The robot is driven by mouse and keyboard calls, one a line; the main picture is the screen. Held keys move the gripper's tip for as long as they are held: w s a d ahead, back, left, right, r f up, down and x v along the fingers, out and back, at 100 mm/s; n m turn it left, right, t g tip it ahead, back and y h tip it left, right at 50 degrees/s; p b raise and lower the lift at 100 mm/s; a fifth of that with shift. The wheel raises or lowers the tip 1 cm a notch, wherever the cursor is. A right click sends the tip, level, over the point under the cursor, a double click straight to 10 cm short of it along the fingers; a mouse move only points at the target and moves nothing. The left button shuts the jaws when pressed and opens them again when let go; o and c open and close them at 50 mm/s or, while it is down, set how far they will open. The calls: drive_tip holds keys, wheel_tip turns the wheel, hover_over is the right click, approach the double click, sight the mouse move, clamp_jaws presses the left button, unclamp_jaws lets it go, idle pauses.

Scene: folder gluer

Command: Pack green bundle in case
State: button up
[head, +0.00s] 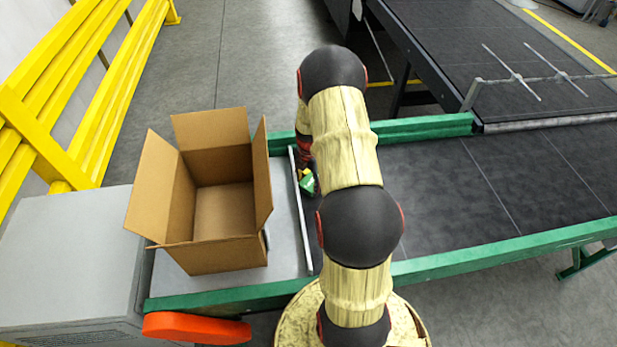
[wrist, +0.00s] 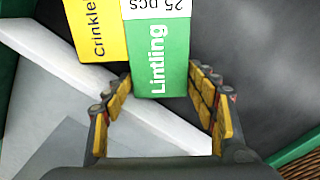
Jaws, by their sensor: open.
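The green bundle (wrist: 160,55), lettered "Lintling" with a white end marked "25 pcs", lies flat on the dark belt in the wrist view. In the head view only a small part of the green bundle (head: 307,184) shows beside my arm. My gripper (wrist: 165,100) is open, its fingers on either side of the bundle's near end, with nothing held. The gripper is mostly hidden behind my arm in the head view. The case (head: 222,254) is an open cardboard box, flaps up and inside empty, standing left of the bundle.
A yellow bundle (wrist: 95,28) marked "Crinkle" lies against the green one's left side. A pale rail (head: 301,215) runs between the belt and the grey plate (head: 285,240) under the case. Green side rails (head: 450,257) edge the belt, which is clear to the right.

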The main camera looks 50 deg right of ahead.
drive_tip(key=shift+f, duration=0.3)
drive_tip(key=shift+c, duration=0.3)
drive_tip(key=c, duration=0.7)
drive_tip(key=shift+c, duration=0.9)
